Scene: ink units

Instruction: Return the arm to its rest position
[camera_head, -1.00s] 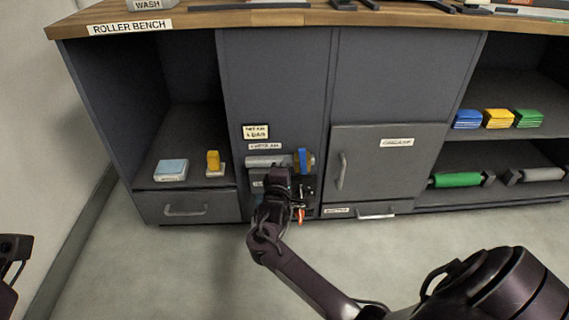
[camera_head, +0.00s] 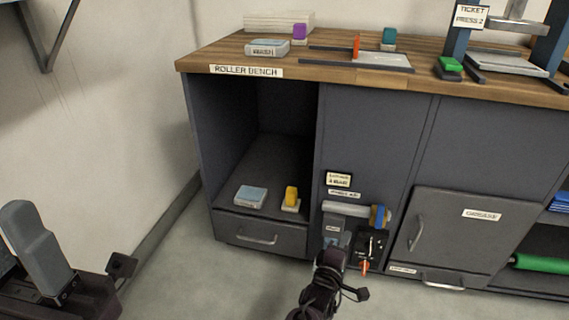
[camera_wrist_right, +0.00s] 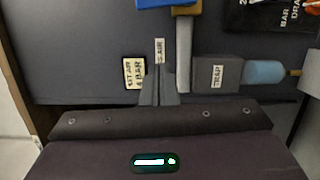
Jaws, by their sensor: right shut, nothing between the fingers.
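My right gripper (camera_head: 334,246) is low in front of the bench's air unit in the head view, with its wrist below. In the right wrist view its narrow grey fingers (camera_wrist_right: 159,86) are together with nothing between them, and they point at the cabinet front. The air unit's silver cylinder (camera_head: 345,208) with a blue ring is just above the gripper in the head view. In the wrist view a grey block labelled TRAP (camera_wrist_right: 216,76) with a blue bowl (camera_wrist_right: 263,72) is right of the fingers. My left gripper (camera_head: 40,245) is partly in view at the lower left; its jaw state is unclear.
The roller bench (camera_head: 400,82) fills the middle and right. An open shelf holds a light-blue pad (camera_head: 251,196) and a yellow block (camera_head: 291,196). The grease door (camera_head: 465,240) is right of the air unit. A wall (camera_head: 110,120) is at left; bare floor lies between.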

